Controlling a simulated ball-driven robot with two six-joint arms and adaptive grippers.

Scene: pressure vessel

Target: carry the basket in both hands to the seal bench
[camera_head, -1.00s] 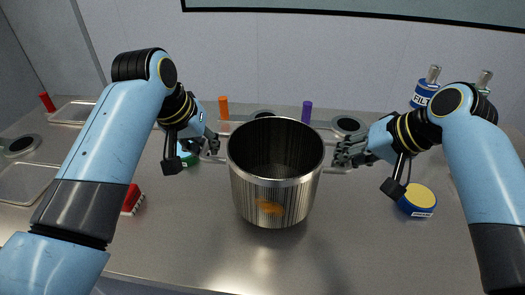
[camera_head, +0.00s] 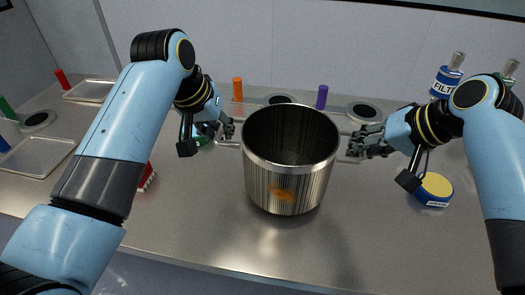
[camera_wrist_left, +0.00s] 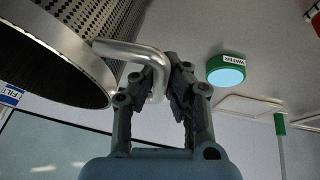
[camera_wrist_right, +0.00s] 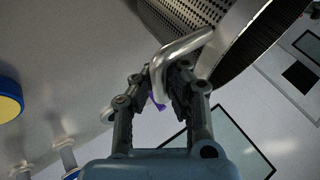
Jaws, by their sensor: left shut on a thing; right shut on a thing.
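The basket (camera_head: 285,178) is a deep metal cylinder with an open top, a bright rim and an orange mark on its front. It is upright in the head view, held between my two grippers, and seems to be above the steel table. My left gripper (camera_head: 228,132) is shut on its left handle; the bent bar shows in the left wrist view (camera_wrist_left: 135,50). My right gripper (camera_head: 358,147) is shut on its right handle, which shows in the right wrist view (camera_wrist_right: 180,50). I cannot tell a seal bench by any label.
A blue tin with a yellow top (camera_head: 434,189) sits right of the basket. Orange (camera_head: 238,89) and purple (camera_head: 322,97) cylinders stand behind. Bare table (camera_head: 210,220) lies in front.

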